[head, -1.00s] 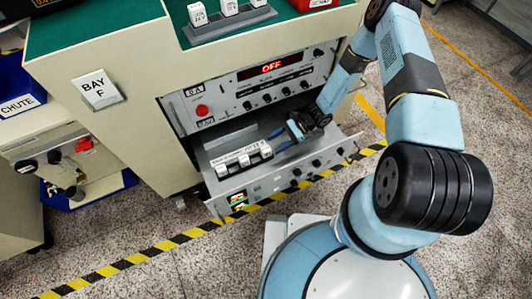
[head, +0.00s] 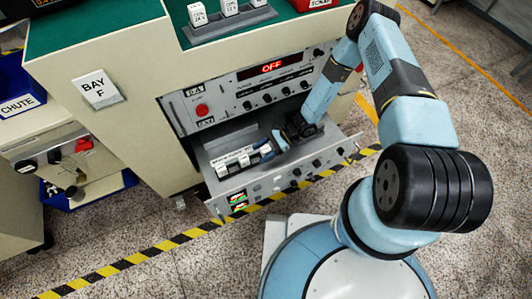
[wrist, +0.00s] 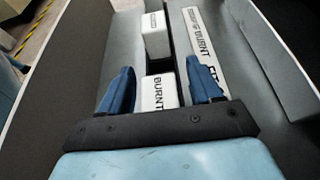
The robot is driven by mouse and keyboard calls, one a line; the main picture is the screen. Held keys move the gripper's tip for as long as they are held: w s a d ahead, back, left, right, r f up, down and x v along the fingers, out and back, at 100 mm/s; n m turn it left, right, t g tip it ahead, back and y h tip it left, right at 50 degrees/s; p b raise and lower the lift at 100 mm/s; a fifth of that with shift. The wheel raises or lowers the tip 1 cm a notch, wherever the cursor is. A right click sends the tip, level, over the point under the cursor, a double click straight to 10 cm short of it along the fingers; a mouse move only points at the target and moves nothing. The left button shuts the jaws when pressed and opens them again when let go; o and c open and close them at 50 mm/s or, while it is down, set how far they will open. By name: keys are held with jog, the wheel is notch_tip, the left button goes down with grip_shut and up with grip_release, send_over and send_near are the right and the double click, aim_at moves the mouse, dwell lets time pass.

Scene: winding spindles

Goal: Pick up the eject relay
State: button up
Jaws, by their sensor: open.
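My gripper (wrist: 160,66) is open, with one blue finger on each side of a white block (wrist: 158,93) marked "BURNT". Part of that block is hidden by the gripper's dark crossbar. A second white block (wrist: 155,40) stands beyond the fingertips in the same row; its small lettering is unreadable. I cannot tell which block is the eject relay. In the head view my gripper (head: 272,146) reaches down into the open drawer (head: 215,146), at the right end of the row of white blocks (head: 222,172).
A lettered white strip (wrist: 207,52) runs beside the row. The drawer walls stand close on both sides. Above the drawer is a panel with a red "OFF" display (head: 268,69). More white blocks stand in a grey rack (head: 240,24) on the green top.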

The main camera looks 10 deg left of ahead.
jog(key=c, duration=1.1)
jog(key=shift+o, duration=0.2)
